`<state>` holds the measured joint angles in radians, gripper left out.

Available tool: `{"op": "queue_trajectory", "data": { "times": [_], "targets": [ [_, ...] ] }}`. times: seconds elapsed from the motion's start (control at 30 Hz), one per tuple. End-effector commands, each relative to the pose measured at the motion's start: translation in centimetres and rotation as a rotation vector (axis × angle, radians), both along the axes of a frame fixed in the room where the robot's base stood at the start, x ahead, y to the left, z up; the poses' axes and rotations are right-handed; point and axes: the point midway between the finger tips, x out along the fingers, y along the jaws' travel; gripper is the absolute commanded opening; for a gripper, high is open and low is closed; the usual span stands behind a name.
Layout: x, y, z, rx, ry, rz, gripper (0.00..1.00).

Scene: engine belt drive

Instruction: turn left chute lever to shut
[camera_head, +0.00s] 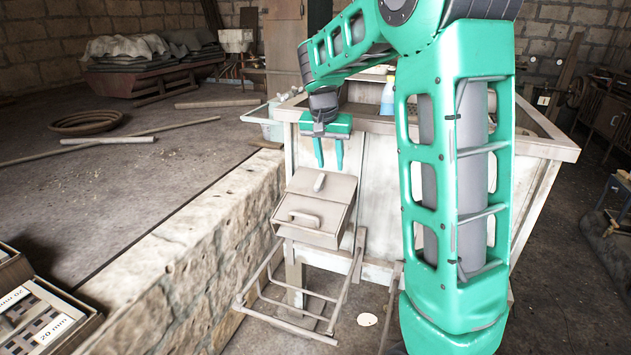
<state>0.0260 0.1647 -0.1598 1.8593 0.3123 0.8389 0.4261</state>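A light grey chute box (333,190) with a sloped lid sticks out from the front of a pale wooden bin (378,165). A short lever (319,182) sits on the upper part of the sloped lid and points roughly up the slope. A handle (300,218) is on the lower front of the box. My gripper (329,165) points down above the box's upper edge, with two teal fingers apart and nothing between them. The fingertips look close above the lever; the exact gap cannot be told. My arm hides the bin's right part, and no second chute shows.
A metal rack (300,308) stands on the floor below the chute. A rough stone ledge (190,245) runs along the left. A box labelled 20 mm (45,318) is at lower left.

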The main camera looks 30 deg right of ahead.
Motion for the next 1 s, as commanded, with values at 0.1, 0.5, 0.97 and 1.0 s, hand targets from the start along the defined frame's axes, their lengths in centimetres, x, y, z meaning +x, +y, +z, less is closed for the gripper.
{"op": "queue_trajectory", "data": {
  "times": [0.1, 0.5, 0.97, 1.0],
  "targets": [
    [4.0, 0.6, -0.6, -0.016, -0.032, -0.021, 0.34],
    [7.1, 0.6, -3.0, -0.025, -0.056, -0.036, 0.34],
    [8.8, -1.5, -9.7, -0.025, -0.056, -0.034, 0.34],
    [8.9, -1.6, -10.0, -0.025, -0.058, -0.035, 0.34]
  ]
}}
